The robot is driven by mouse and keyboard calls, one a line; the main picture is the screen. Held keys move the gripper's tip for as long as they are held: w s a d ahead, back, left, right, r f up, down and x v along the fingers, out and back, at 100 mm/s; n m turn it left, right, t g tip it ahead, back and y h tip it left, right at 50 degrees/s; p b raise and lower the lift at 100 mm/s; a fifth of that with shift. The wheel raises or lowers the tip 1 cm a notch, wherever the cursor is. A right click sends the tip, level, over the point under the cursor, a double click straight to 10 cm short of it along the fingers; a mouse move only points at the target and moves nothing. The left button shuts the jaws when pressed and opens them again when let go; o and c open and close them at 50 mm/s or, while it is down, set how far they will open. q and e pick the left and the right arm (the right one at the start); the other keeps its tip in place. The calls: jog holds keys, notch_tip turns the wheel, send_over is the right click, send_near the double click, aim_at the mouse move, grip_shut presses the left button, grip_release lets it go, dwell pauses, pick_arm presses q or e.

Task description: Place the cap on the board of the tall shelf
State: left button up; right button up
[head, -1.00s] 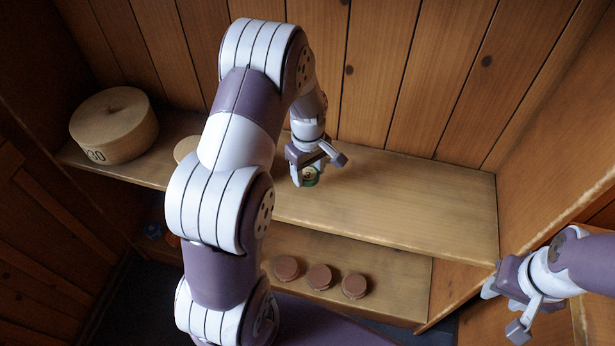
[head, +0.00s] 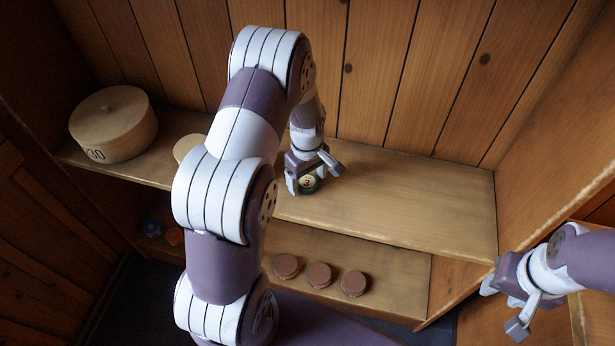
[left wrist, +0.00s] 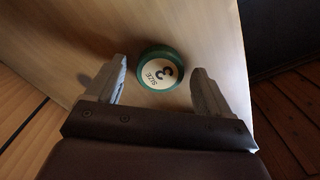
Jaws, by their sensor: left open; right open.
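A green round cap (head: 308,184) with a pale top stands on the upper board (head: 420,200) of the shelf. In the left wrist view the cap (left wrist: 158,68) shows its top marked "3" and "SIZE". My left gripper (head: 311,175) is open just over the cap. In the left wrist view its two fingertips (left wrist: 158,80) lie on either side of the cap, with a gap visible at each side. The cap looks upright on the board. My right gripper (head: 503,307) is open and empty at the lower right, away from the shelf.
A round wooden box (head: 115,125) with a number stands at the board's left end. A pale round thing (head: 187,148) is partly hidden by my arm. The upper board's right part is clear.

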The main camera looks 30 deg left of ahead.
aim_at(307, 181)
pick_arm(q)
notch_tip(307, 181, up, 11)
jog(key=s+d+r+m+t, duration=0.1)
jog(key=s+d+r+m, duration=0.1)
jog(key=s+d+m, duration=0.6)
jog(key=s+m, duration=0.5)
jog(key=shift+s+d+r+t, duration=0.15)
jog(key=shift+s+r+t, duration=0.15)
jog(key=shift+r, duration=0.05)
jog(key=shift+s, duration=0.1)
